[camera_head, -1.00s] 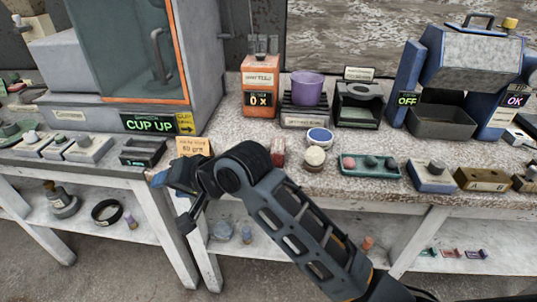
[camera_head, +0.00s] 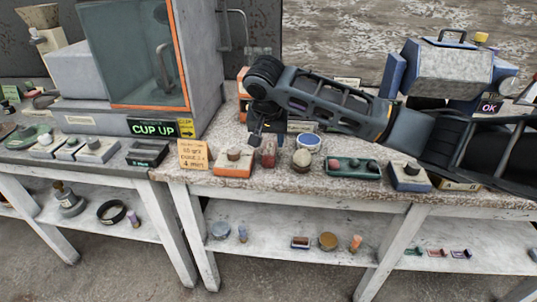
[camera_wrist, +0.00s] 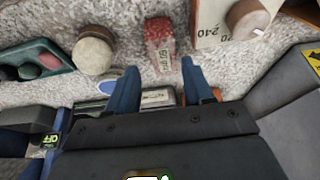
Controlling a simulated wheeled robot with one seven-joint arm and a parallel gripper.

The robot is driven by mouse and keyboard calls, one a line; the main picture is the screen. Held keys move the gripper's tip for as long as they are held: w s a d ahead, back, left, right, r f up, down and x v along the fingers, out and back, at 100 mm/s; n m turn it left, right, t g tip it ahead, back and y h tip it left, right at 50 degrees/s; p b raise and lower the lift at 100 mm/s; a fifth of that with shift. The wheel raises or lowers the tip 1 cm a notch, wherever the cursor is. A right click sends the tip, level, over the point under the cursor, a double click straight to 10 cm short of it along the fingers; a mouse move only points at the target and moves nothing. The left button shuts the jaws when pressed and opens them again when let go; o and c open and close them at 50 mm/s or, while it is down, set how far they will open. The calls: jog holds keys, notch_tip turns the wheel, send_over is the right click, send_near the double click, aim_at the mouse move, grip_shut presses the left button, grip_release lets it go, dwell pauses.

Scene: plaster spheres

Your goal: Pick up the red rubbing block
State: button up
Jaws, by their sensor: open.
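The red rubbing block (camera_head: 268,155) stands on the speckled bench top near its front edge, between an orange block with a knob (camera_head: 233,163) and a round beige ball (camera_head: 302,160). In the wrist view the red block (camera_wrist: 160,40) shows its pale printed label and lies just beyond the fingertips, roughly in line with the gap. My gripper (camera_wrist: 159,67) has its two blue fingers apart with nothing between them. In the head view my gripper (camera_head: 266,134) hangs just behind and above the red block, its fingers partly hidden by the arm.
A blue-and-white round tin (camera_head: 308,142) and a green tray of coloured balls (camera_head: 353,167) are to the right. A tan card (camera_head: 193,155) stands left. The large grey cabinet (camera_head: 210,80) is close on the left. My arm covers much of the bench's back.

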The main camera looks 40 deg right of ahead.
aim_at(269, 147)
jog(key=x, duration=0.7)
jog(key=shift+w+d+p, duration=0.15)
jog(key=shift+w+p, duration=0.15)
jog(key=shift+w, duration=0.1)
jog(key=shift+c, duration=0.4)
jog(key=c, duration=0.8)
jog(key=shift+c, duration=0.2)
jog(key=shift+r, duration=0.1)
jog(key=shift+r, duration=0.5)
notch_tip(269, 147, up, 3)
jog(key=shift+f, duration=0.2)
jog(key=s+d+r+b, duration=0.1)
jog(key=s+d+r, duration=0.5)
jog(key=s, duration=0.3)
jog(key=shift+s+d+r+b, duration=0.2)
jog(key=shift+s+r+b, duration=0.15)
jog(key=shift+r, duration=0.3)
